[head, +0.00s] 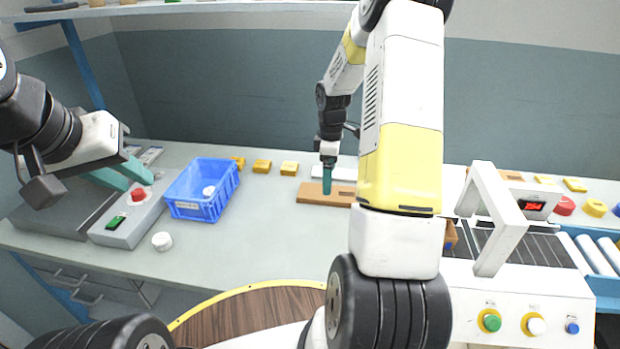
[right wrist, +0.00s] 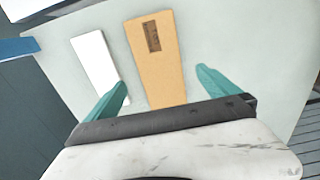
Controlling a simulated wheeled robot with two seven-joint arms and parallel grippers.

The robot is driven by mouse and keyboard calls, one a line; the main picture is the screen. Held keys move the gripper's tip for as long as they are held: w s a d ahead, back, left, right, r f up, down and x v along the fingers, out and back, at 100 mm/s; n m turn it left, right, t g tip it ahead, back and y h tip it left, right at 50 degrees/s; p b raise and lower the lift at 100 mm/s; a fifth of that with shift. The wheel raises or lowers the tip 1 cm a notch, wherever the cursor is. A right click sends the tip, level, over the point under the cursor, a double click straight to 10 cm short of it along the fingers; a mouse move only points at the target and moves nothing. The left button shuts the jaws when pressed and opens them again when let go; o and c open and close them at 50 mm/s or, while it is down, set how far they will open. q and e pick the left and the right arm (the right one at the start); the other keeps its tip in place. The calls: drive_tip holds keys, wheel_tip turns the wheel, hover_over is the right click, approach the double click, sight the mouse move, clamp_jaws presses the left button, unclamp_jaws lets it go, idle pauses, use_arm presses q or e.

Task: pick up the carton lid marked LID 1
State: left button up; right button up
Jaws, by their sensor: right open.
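A flat brown carton lid (head: 312,193) lies on the bench at the middle of the head view. In the right wrist view the brown lid (right wrist: 157,75) carries a dark brown label too small to read. My right gripper (head: 327,185) is over this lid, pointing down. In its wrist view the right gripper (right wrist: 162,78) is open, with one teal finger on each side of the lid and nothing held. My left gripper (head: 138,179) is open and empty at the left, near the grey button box (head: 120,226).
A white flat piece (right wrist: 96,66) lies beside the brown lid. A blue crate (head: 202,189) with a white round item stands left, several yellow blocks (head: 262,166) behind. A conveyor machine (head: 520,285) stands right. The bench front is mostly clear; a white puck (head: 162,241) lies there.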

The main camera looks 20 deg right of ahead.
wheel_tip(320, 180, down, 6)
drive_tip(key=shift+r, duration=0.1)
drive_tip(key=c, duration=1.4)
drive_tip(key=shift+c, duration=0.2)
